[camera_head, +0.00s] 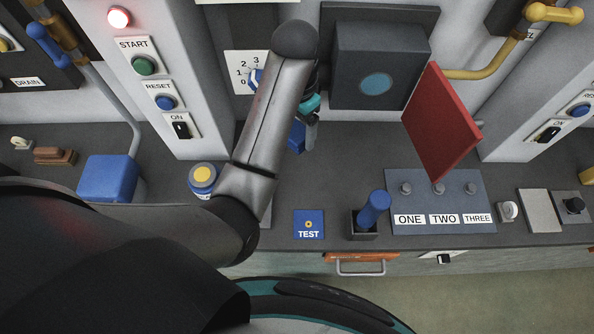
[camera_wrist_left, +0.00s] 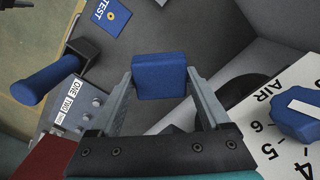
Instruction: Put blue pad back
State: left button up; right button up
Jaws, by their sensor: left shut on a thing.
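The blue pad (camera_wrist_left: 159,76) is a small block held between the two fingers of my left gripper (camera_wrist_left: 162,90) in the left wrist view. In the head view part of the blue pad (camera_head: 297,138) shows beside my arm, in front of the grey wall box and above the counter; its exact height is hard to tell. My left gripper (camera_head: 308,133) is mostly hidden by my forearm there. My right gripper does not show.
A grey box with a round blue face (camera_head: 376,84) sticks out from the wall. A red panel (camera_head: 442,122) stands tilted over a ONE TWO THREE plate (camera_head: 416,220). A blue lever (camera_head: 374,207), a blue TEST card (camera_head: 309,224) and a blue block (camera_head: 108,178) are on the counter.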

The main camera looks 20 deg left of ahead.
pick_arm(q)
jog(key=b, duration=0.3)
send_over(297, 179)
notch_tip(297, 179, down, 16)
jog(key=shift+f+b, duration=0.5)
jog(key=shift+f, duration=1.35)
jog(key=o, duration=1)
jog(key=shift+f, duration=0.1)
jog(key=shift+r+p, duration=1.5)
jog(key=shift+r, duration=4.65)
